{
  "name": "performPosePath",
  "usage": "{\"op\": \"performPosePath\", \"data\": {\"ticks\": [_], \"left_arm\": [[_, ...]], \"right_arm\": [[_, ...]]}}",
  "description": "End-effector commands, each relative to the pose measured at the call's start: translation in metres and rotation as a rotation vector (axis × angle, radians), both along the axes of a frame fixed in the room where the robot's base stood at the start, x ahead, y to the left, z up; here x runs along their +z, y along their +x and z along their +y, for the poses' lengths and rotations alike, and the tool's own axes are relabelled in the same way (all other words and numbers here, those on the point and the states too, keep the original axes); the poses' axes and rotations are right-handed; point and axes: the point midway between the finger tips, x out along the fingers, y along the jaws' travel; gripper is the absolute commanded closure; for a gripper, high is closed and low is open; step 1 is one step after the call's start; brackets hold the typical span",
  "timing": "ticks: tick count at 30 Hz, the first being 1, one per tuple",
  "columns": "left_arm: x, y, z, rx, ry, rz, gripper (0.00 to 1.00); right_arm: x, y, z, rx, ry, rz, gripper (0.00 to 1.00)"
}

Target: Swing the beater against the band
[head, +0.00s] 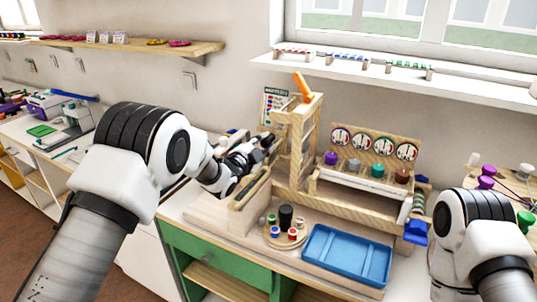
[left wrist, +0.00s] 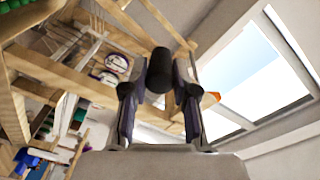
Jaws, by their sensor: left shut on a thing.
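My left gripper (head: 266,143) is at the left side of a wooden tower (head: 299,150) in the head view. In the left wrist view, the left gripper (left wrist: 158,78) is shut on a dark, rounded cylinder (left wrist: 160,68), which looks like the beater's grip. The rest of the beater is hidden or cannot be told apart from the wooden frame. I cannot pick out the band for certain. An orange piece (head: 303,86) leans on the tower's top, above the gripper. My right arm is at the lower right, but its gripper does not show.
A shelf with several dials (head: 373,143) and coloured knobs stands right of the tower. A blue tray (head: 347,257) and a round wooden board (head: 286,239) with small pots lie in front. A window shelf (head: 400,72) runs behind. The blue tray is empty.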

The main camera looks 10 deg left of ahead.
Motion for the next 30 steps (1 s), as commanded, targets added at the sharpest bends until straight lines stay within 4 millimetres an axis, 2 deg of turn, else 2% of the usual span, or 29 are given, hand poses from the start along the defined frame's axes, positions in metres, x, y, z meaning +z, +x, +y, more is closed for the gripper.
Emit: {"op": "performPosePath", "data": {"ticks": [1, 9, 10, 12, 23, 26, 30], "left_arm": [[0.000, 0.002, 0.003, 0.004, 0.017, -0.011, 1.00], [0.005, 0.002, 0.004, 0.005, 0.024, -0.014, 1.00], [0.005, 0.002, 0.004, 0.005, 0.024, -0.014, 0.66], [0.005, 0.002, 0.004, 0.006, 0.023, -0.015, 0.47], [0.003, -0.003, 0.006, 0.004, 0.025, -0.010, 0.47], [0.003, -0.017, 0.013, 0.005, 0.025, -0.008, 0.47], [0.003, -0.049, 0.027, 0.006, 0.024, -0.007, 0.47]], "right_arm": [[-0.006, 0.000, 0.000, 0.000, 0.000, 0.000, 1.00], [-0.002, 0.000, 0.000, 0.000, 0.000, -0.001, 1.00], [-0.002, 0.000, 0.000, 0.000, 0.000, -0.001, 1.00], [-0.002, 0.000, 0.000, 0.000, 0.000, -0.001, 1.00], [-0.002, 0.000, 0.000, 0.000, 0.000, -0.001, 1.00], [-0.002, 0.000, 0.000, 0.000, 0.000, -0.001, 1.00], [-0.003, 0.000, 0.000, 0.000, 0.000, -0.001, 1.00]]}}
